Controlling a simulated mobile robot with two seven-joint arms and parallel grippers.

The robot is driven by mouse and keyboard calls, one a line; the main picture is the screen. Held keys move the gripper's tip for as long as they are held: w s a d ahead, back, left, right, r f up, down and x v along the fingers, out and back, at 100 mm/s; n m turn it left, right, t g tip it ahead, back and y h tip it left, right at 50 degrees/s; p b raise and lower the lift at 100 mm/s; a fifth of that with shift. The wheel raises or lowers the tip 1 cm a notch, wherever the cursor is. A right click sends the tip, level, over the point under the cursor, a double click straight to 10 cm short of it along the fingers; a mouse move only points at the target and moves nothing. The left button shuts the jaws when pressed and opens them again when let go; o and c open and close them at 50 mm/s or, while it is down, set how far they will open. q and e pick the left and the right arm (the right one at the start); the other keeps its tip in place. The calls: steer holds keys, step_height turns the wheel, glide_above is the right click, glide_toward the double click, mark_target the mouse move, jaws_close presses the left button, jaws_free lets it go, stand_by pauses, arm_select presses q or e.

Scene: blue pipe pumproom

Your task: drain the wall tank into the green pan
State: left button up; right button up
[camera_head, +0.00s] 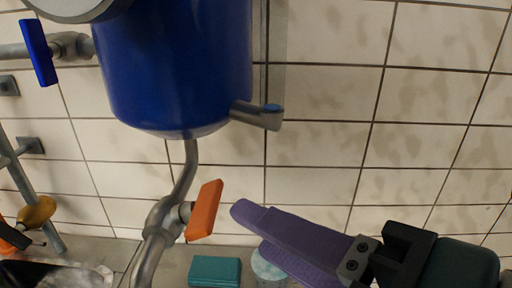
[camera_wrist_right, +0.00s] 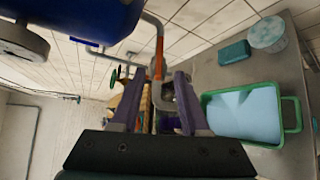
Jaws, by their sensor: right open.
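The blue wall tank (camera_head: 178,65) hangs at the upper left of the head view and at the upper left of the wrist view (camera_wrist_right: 85,18). A grey pipe (camera_head: 186,172) drops from its underside to a valve with an orange handle (camera_head: 205,209). The handle also shows between the fingers in the wrist view (camera_wrist_right: 160,45). My right gripper (camera_head: 252,217) has purple fingers, open and empty, to the right of the handle and apart from it in the head view. The green pan (camera_wrist_right: 299,114) is at the right of the wrist view, with pale blue content. My left gripper is not in view.
A teal box (camera_head: 215,271) and a pale round container (camera_head: 268,268) stand on the grey surface below the tank. A grey spout (camera_head: 257,115) juts from the tank's right side. A blue-handled valve (camera_head: 39,52) is at left. The tiled wall at right is bare.

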mark_target(216, 207)
steer(key=x, duration=0.8)
jaws_close()
stand_by(0.5)
